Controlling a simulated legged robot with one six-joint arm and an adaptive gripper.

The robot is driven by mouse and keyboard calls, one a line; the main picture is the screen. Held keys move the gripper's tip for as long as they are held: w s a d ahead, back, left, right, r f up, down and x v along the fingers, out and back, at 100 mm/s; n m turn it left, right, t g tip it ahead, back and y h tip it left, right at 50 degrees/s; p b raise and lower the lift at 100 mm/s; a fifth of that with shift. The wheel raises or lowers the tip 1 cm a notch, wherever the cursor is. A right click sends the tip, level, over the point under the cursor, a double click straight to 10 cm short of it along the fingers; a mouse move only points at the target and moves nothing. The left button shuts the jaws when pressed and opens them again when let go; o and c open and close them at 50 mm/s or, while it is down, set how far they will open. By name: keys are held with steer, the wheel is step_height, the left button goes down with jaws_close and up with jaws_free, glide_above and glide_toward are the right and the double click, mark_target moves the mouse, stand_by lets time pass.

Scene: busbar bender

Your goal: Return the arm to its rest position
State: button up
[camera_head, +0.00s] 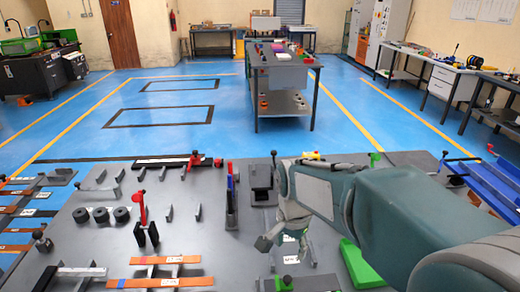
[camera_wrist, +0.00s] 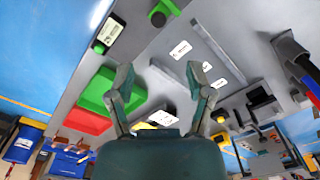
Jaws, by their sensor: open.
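My arm (camera_head: 375,205) is teal and grey. It reaches in from the lower right in the head view, over the grey worktable (camera_head: 185,240). My gripper (camera_head: 283,246) hangs down at the arm's far end, above the table. In the wrist view my gripper (camera_wrist: 160,72) has its two fingers spread apart with nothing between them. Beyond the fingers lie the grey table surface and several white labels (camera_wrist: 180,49). The arm hides part of the table's right side in the head view.
A green bin (camera_head: 359,264) sits beside the arm, with a blue rack (camera_head: 490,180) to the right. A red-handled clamp (camera_head: 142,215) and black rollers (camera_head: 101,215) stand on the left. A grey workbench (camera_head: 283,78) is behind, with open blue floor around it.

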steer(key=s+d+r+n+t, duration=0.2)
steer(key=s+r+n, duration=0.1)
steer(key=s, duration=0.4)
steer(key=s+d+r+n+t, duration=0.3)
steer(key=s+r+n, duration=0.1)
steer(key=s+n, duration=0.2)
steer(key=shift+s+t, duration=0.3)
steer(key=shift+s, duration=0.3)
stand_by(2.3)
